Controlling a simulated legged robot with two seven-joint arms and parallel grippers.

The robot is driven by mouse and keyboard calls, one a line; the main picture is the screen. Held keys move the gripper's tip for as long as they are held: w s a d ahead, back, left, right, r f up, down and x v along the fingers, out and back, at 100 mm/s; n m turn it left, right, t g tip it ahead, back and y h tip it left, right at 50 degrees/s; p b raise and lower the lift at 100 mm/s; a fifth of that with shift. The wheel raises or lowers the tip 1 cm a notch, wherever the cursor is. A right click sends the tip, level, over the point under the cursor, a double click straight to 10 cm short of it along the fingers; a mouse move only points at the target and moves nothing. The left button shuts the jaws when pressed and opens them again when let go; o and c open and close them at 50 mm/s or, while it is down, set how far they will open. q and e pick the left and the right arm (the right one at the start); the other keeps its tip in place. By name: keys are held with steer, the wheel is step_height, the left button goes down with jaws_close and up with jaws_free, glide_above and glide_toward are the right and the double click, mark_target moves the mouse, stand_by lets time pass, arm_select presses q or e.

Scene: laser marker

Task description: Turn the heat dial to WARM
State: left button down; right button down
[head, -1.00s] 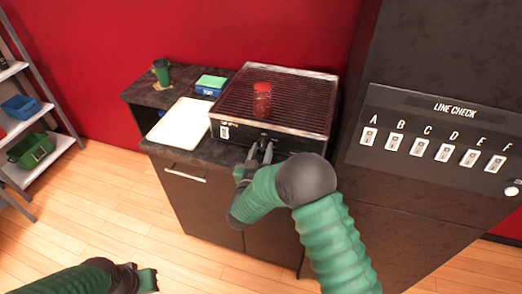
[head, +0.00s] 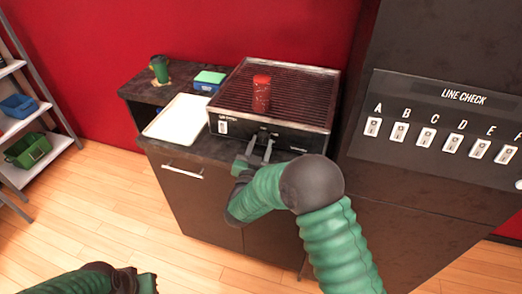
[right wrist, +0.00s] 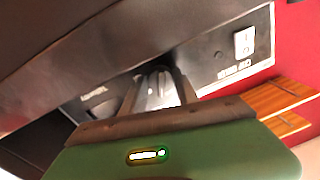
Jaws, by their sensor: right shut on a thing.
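The grill (head: 235,123) stands on the dark cabinet, with a dark front panel facing me. My right gripper (head: 263,138) is at the middle of that panel, its two fingers reaching up to it. In the right wrist view the fingers (right wrist: 157,93) are shut on the heat dial (right wrist: 154,84), a grey knob standing out from the panel. The dial's marks are too small or hidden, so its setting cannot be read. My left gripper (head: 147,282) is low at the left, away from the grill; its jaws are unclear.
A red jar (head: 261,94) stands on the grill's grate. To the left are a white tray (head: 178,118), a green and blue box (head: 209,81) and a green cup (head: 160,69). A tall dark cabinet with a line check switch panel (head: 430,112) rises at the right.

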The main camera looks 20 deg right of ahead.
steer(key=m+b, duration=0.4)
steer(key=shift+a+f, duration=0.15)
steer(key=shift+f, duration=0.2)
steer(key=shift+w+r+m+h+b, duration=0.15)
steer(key=shift+m+h+b, duration=0.25)
steer(key=shift+m+b, duration=0.95)
steer(key=shift+m, duration=0.35)
steer(key=c, duration=0.9)
jaws_free()
steer(key=shift+r, duration=0.1)
steer(key=v, duration=1.7)
steer(key=shift+p, duration=0.35)
